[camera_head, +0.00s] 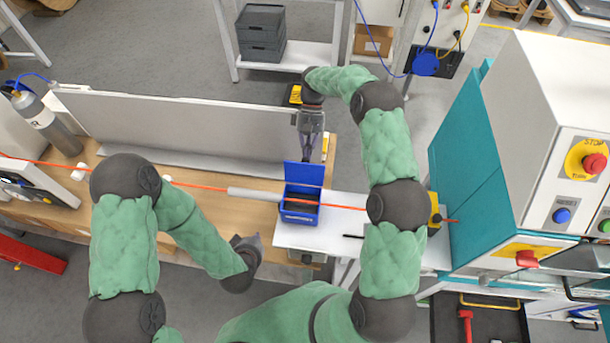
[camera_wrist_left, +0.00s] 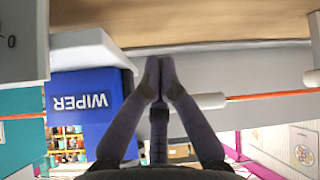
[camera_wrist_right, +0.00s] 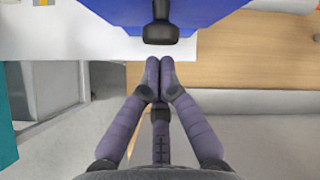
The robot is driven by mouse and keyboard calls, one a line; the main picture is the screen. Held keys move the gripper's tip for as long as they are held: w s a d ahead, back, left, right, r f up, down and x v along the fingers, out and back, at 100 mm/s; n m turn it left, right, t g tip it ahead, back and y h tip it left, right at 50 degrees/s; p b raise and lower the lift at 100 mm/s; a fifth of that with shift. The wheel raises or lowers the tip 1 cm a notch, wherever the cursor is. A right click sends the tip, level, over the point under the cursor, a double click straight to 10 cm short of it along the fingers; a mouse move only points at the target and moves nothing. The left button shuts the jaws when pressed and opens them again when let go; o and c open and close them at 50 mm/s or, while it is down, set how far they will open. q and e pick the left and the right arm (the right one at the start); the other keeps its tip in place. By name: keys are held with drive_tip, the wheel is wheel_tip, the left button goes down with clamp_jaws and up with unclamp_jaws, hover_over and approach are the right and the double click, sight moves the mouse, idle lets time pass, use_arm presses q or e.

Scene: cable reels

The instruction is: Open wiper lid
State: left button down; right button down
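The blue wiper box (camera_head: 299,213) stands on the bench near the white plate, with its dark inside showing. Its blue lid (camera_head: 304,174) is raised and stands roughly upright at the far side. My right gripper (camera_head: 318,152) is behind the raised lid. In the right wrist view its fingertips (camera_wrist_right: 160,68) are together and empty, just short of a black knob (camera_wrist_right: 161,30) on the blue lid. My left gripper (camera_head: 250,245) is at the near side, left of the box. In the left wrist view its fingertips (camera_wrist_left: 160,75) are together, beside the blue WIPER face (camera_wrist_left: 85,105).
An orange cable (camera_head: 345,207) runs across the wiper box, with a grey sleeve (camera_head: 253,195) on its left. A grey panel (camera_head: 180,125) stands along the back of the bench. A teal and white machine (camera_head: 470,180) is at the right.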

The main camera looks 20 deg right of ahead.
use_arm(q)
drive_tip(key=s+d+r+m+t+h, duration=0.1)
drive_tip(key=d+r+m+t+h, duration=0.2)
drive_tip(key=d+r, duration=0.45)
drive_tip(key=m+t+h, duration=0.2)
drive_tip(key=t+h, duration=0.1)
drive_tip(key=t, duration=0.1)
approach(306, 169)
drive_tip(key=x, duration=0.7)
drive_tip(key=shift+d+r, duration=0.1)
drive_tip(key=shift+d, duration=0.05)
drive_tip(key=shift+w, duration=0.15)
